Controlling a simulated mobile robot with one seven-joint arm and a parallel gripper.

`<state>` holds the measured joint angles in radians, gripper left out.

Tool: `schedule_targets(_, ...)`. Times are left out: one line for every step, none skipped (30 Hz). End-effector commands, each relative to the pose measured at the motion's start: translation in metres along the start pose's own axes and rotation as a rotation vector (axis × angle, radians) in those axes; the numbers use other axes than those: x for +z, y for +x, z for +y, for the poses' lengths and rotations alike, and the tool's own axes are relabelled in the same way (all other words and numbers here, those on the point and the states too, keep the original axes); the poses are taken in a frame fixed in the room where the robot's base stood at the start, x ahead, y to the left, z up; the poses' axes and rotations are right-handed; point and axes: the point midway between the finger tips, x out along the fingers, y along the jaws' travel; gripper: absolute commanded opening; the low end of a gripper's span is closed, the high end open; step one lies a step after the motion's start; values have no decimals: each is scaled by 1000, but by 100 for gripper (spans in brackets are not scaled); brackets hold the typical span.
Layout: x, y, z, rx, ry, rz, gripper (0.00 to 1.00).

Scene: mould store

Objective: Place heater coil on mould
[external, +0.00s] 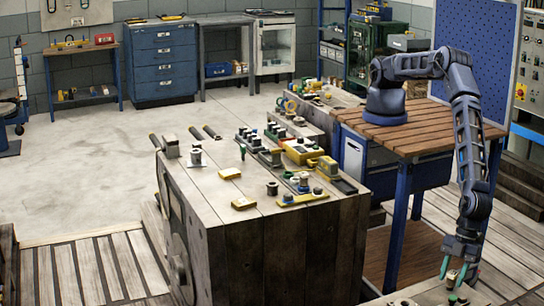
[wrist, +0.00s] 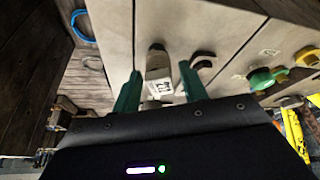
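My gripper (external: 453,272) is low at the bottom right of the external view, over a pale plank surface (external: 425,292). In the wrist view its two green fingers (wrist: 161,86) are spread, with gaps visible on both sides of a pale, rounded object (wrist: 158,66) with a small dark-marked label. A dark curved piece (wrist: 203,58) lies just right of the right finger. I cannot tell for sure which of these is the heater coil or the mould. The fingers' lower ends and the near part of the pale object are partly hidden by my gripper body.
A large wooden block bench (external: 222,205) holds several tools and small parts. In the wrist view, green and yellow parts (wrist: 262,78) lie right, and a blue ring (wrist: 82,26) lies left. The concrete floor (external: 90,165) is open.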

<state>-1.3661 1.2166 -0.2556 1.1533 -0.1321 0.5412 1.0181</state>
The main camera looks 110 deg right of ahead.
Motion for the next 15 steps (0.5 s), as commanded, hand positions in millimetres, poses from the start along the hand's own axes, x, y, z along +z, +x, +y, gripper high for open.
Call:
schedule_targets(0,0,0,0,0,0,47)
schedule_targets(0,0,0,0,0,0,47)
schedule_targets(0,0,0,0,0,0,47)
schedule_targets(0,0,0,0,0,0,47)
schedule_targets(0,0,0,0,0,0,47)
schedule_targets(0,0,0,0,0,0,47)
schedule_targets(0,0,0,0,0,0,47)
schedule_targets(0,0,0,0,0,0,47)
schedule_targets(-1,-1,0,0,0,0,47)
schedule_targets(-1,-2,0,-1,0,0,47)
schedule_targets(-2,-4,0,-1,0,1,47)
schedule_targets(-2,-6,-1,-1,0,1,47)
schedule_targets(-2,-9,-1,-1,0,1,47)
schedule_targets(-2,-12,-1,-2,0,1,47)
schedule_targets(-2,-17,-1,-1,0,1,47)
